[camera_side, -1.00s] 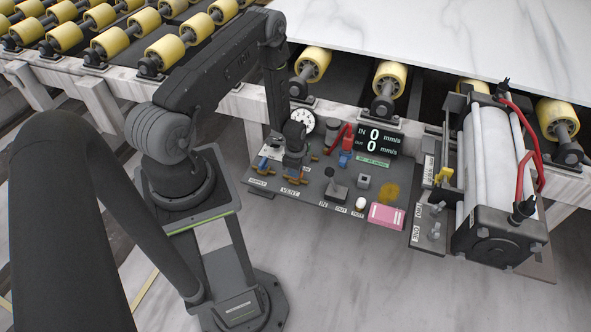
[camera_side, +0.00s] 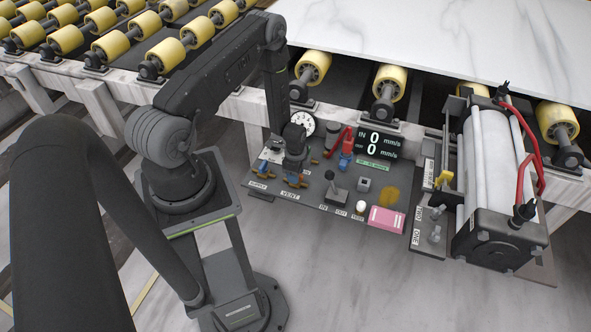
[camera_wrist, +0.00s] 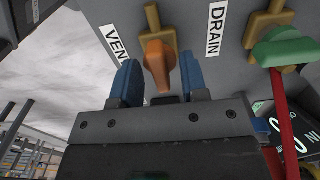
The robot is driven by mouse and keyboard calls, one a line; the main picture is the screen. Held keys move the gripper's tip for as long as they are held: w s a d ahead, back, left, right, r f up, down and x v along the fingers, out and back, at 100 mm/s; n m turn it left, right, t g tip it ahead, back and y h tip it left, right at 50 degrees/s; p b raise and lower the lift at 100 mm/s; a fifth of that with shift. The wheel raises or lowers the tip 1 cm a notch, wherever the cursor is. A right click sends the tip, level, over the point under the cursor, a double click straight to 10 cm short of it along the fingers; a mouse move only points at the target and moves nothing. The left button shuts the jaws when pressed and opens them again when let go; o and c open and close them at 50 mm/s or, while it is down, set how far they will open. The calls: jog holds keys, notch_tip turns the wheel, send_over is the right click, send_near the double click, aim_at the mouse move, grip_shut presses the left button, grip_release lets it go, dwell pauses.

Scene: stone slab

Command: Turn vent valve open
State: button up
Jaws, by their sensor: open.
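The vent valve has an orange lever (camera_wrist: 158,62) on a brass body, beside the VENT label (camera_wrist: 117,40) in the wrist view. My gripper (camera_wrist: 158,72) is open, with one blue finger on each side of the lever. The lever lies nearer the left finger, with a clearer gap on the right; I cannot tell whether either finger touches it. In the side view my gripper (camera_side: 295,181) is down at the panel, just above the VENT label (camera_side: 290,196), and largely hides the valve.
The DRAIN label (camera_wrist: 216,28) and a green-handled valve (camera_wrist: 286,48) lie to the right in the wrist view.

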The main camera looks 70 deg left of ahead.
notch_tip(320, 180, up, 14)
dwell(0.5)
jog(key=w+d+r+n+t, duration=0.15)
jog(key=d+r, duration=0.35)
jog(key=r, duration=0.6)
jog(key=w+d+r+n+t, duration=0.1)
jog(key=d+r+n, duration=0.3)
jog(key=r, duration=0.7)
jog(key=s+d+r+n+t, duration=0.3)
jog(key=s+d+r, duration=1)
jog(key=s+r, duration=0.1)
jog(key=shift+s+r+n, duration=0.15)
jog(key=shift+s+n, duration=0.2)
